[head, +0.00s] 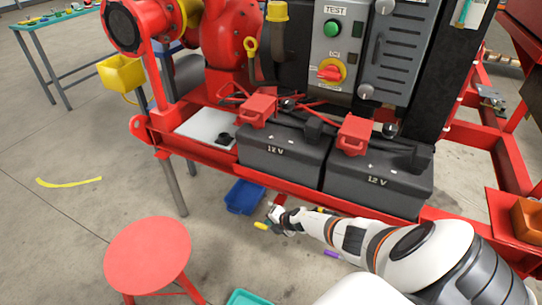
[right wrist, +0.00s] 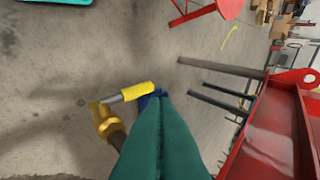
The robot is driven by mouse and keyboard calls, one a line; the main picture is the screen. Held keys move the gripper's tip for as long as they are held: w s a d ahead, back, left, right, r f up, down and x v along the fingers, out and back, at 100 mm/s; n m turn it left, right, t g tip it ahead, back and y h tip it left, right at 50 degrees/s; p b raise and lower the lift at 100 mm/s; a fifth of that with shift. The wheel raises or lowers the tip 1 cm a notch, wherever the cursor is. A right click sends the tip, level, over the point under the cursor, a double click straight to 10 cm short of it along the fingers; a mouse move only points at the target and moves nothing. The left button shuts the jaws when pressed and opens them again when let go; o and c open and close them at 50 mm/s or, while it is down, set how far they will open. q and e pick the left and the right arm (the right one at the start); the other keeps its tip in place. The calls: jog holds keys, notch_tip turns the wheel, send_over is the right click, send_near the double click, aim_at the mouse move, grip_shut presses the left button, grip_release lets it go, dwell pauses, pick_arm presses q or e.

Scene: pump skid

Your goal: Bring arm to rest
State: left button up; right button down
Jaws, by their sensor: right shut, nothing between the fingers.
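My right arm reaches in from the lower right of the head view. My right gripper (head: 274,212) is low in front of the red skid frame, beside a blue bin (head: 244,197). In the right wrist view its long teal fingers (right wrist: 160,98) are together with nothing between them. A yellow-sleeved piece with a grey and brass end (right wrist: 138,91) shows just beyond and left of the fingertips. The fingers hide part of it, and I cannot tell whether they touch it. A small yellow piece (head: 261,226) shows beside the gripper in the head view. My left gripper is not in view.
The red skid frame (head: 205,160) carries two black 12 V batteries (head: 284,152) above my right gripper. A red stool (head: 148,250) stands at the lower left, near a teal tray (head: 248,298). A yellow strip (head: 68,182) lies on otherwise open floor at left.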

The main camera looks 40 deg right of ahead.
jog(key=shift+s, duration=0.1)
dwell(0.5)
